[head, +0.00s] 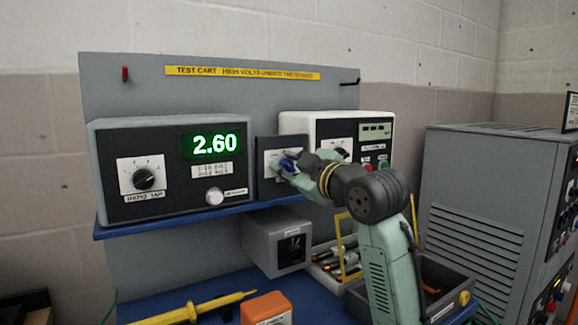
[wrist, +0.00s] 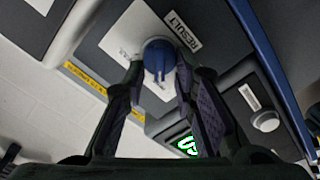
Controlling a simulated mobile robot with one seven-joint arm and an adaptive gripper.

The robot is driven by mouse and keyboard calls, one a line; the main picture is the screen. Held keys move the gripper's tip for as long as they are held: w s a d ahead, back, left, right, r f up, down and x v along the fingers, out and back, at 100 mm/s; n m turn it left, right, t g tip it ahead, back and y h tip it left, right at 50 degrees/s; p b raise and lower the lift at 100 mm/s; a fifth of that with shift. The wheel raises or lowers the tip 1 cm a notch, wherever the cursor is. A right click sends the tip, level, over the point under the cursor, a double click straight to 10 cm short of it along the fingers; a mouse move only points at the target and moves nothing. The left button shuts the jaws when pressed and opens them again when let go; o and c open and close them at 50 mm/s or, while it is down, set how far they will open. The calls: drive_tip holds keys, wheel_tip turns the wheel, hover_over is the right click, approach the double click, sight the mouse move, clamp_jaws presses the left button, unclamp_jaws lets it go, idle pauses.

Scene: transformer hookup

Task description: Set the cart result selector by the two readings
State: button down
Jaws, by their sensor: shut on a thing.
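The result selector is a blue knob (head: 288,167) on a pale plate (head: 271,160) of a small dark panel between the two meters. It also shows in the wrist view as a blue knob (wrist: 158,57) beside a RESULT label (wrist: 185,30). My gripper (head: 298,168) is shut on the knob, with one finger on each side in the wrist view (wrist: 160,78). The plate's position marks are too small to read. The left meter display (head: 214,144) reads 2.60 in green. The right meter's small display (head: 376,130) is too small to read.
A ratio tap knob (head: 144,178) is on the left meter. Below are a grey box (head: 275,243), a yellow probe (head: 190,313), an orange block (head: 266,308) and a tool tray. A grey cabinet (head: 470,190) stands at the right.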

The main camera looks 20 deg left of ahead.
drive_tip(key=shift+r, duration=0.1)
drive_tip(key=c, duration=1.4)
unclamp_jaws()
drive_tip(key=shift+o, duration=0.2)
drive_tip(key=shift+d, duration=0.15)
drive_tip(key=v, duration=1.2)
